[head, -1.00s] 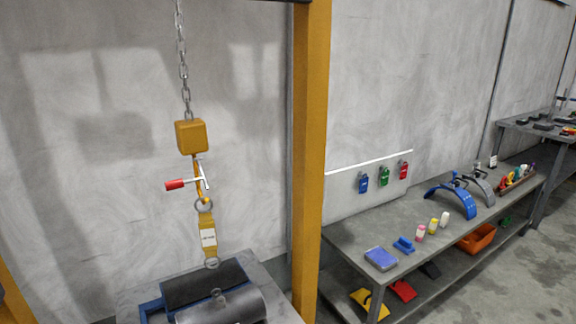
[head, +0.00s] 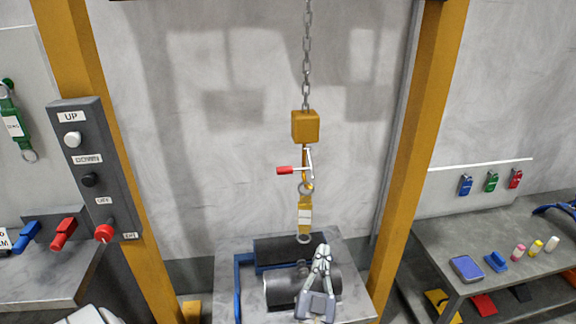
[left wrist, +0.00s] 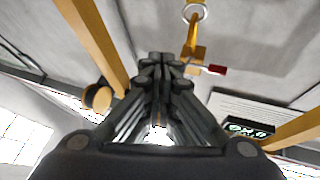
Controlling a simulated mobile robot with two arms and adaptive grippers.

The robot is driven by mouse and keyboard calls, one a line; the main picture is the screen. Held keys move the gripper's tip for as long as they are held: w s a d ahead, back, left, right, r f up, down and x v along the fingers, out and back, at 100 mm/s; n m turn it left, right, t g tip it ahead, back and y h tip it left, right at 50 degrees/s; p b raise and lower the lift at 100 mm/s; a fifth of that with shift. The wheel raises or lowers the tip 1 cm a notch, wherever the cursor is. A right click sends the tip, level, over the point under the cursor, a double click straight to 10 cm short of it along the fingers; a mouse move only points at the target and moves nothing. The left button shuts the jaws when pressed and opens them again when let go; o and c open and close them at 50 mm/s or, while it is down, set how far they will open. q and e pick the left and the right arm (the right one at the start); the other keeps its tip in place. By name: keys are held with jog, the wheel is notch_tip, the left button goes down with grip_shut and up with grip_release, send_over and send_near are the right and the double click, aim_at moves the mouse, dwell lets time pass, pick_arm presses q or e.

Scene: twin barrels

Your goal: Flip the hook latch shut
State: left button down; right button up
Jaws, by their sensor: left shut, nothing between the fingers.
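A yellow hook (head: 306,178) hangs under an orange block (head: 305,126) on a chain. Its latch has a red-tipped lever (head: 285,170) that sticks out level to the left, joined to a light metal bar beside the hook. A ring (head: 305,188) and a yellow labelled strap (head: 305,214) hang at the hook. My left gripper (head: 323,248) is shut and empty, pointing up, below and slightly right of the hook, apart from the latch. In the left wrist view the gripper (left wrist: 162,62) shows closed, with the red lever tip (left wrist: 216,70) beyond it at the right. My right gripper is out of view.
Yellow posts stand on both sides, the right post (head: 415,150) nearer the gripper. A control box (head: 95,170) is on the left post. The air around the hook looks clear.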

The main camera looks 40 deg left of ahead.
pick_arm(q)
jog(key=s+a+r+n+g+y+p, duration=0.1)
jog(key=s+a+r+n+g+y, duration=0.15)
jog(key=r+y, duration=0.3)
jog(key=s+a+r+n+g+y, duration=0.1)
jog(key=s+a+r+n+y, duration=0.1)
jog(key=r+n+y, duration=0.35)
jog(key=w+a+r+m+h+p, duration=0.1)
jog(key=w+a+r+h+p, duration=0.1)
jog(key=w+a+r+p, duration=0.3)
jog(key=shift+w+a+r+m, duration=0.3)
jog(key=shift+w+a, duration=0.6)
jog(key=shift+a, duration=0.75)
jog(key=shift+f, duration=0.15)
